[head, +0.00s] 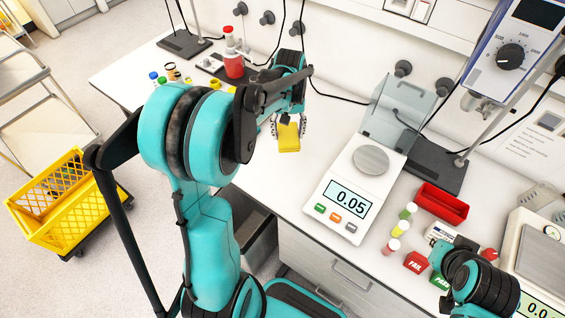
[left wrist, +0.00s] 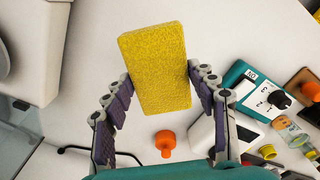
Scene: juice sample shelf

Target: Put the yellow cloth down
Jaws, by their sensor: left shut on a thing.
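The yellow cloth (head: 289,139) looks like a thick, rough-surfaced block. My left gripper (head: 288,122) is shut on it, over the white bench left of the scale. In the left wrist view the cloth (left wrist: 155,65) sits between the two purple-padded fingers of the left gripper (left wrist: 157,85), its upper part standing out past the tips. I cannot tell whether its lower edge touches the bench. Part of my right arm shows at the lower right of the head view; its fingers cannot be made out.
A scale (head: 345,190) reading 0.05 stands right of the cloth, with a red tray (head: 441,204) and small capped bottles beyond it. A red-filled bottle (head: 234,66) and small vials stand at the back left. The bench (head: 270,180) in front of the cloth is clear.

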